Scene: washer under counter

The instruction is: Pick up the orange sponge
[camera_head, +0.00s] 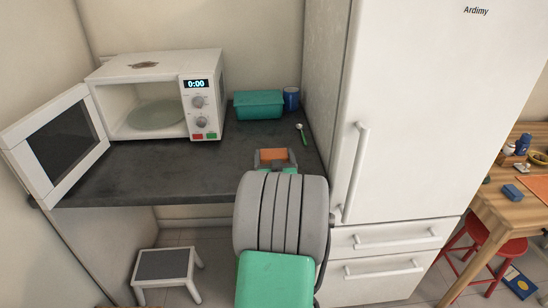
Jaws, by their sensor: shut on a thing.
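The orange sponge (272,154) shows as a small orange block between the fingers of my gripper (274,157), over the right part of the dark counter (150,172). My gripper is shut on the sponge. My own arm hides the lower side of the gripper, so I cannot tell whether the sponge touches the counter or is held above it.
A white microwave (208,85) with its door (95,122) open stands at the left. A teal container (258,104), a blue cup (291,98) and a green-handled spoon (303,133) are behind the gripper. A tall white fridge (410,100) borders the right. A step stool (163,264) stands below.

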